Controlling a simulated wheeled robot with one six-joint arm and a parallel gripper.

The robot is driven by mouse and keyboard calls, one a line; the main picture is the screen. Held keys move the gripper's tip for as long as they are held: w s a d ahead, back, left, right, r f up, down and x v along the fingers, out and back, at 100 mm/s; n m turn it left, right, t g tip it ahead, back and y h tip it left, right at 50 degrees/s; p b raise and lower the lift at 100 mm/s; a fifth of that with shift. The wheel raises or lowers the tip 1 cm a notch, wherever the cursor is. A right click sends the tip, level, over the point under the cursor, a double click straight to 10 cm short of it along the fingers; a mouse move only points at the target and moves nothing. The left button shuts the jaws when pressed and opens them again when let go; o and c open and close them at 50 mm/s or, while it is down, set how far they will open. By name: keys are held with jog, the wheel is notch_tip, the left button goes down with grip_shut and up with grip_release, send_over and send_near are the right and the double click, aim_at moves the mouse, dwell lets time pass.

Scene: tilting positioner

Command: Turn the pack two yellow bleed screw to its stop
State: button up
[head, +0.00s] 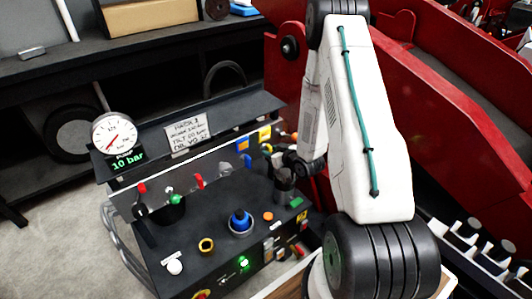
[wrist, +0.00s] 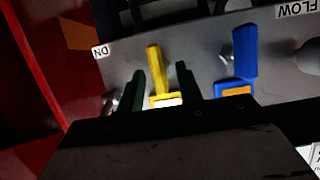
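A yellow handle (wrist: 154,60) stands out from the grey panel in the wrist view, with a yellow and white piece at its lower end. My gripper (wrist: 160,70) is open, with one dark green finger on each side of the handle. Gaps show on both sides, so the fingers look apart from it. In the head view a small yellow part (head: 265,133) shows at the right end of the panel, beside my gripper, which is partly hidden by my arm. I cannot tell how far the screw is turned.
A blue lever (wrist: 245,52) stands right of the yellow handle in the wrist view. A red machine frame (head: 440,110) stands close on the right.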

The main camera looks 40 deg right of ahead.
jog(key=shift+x, duration=0.9)
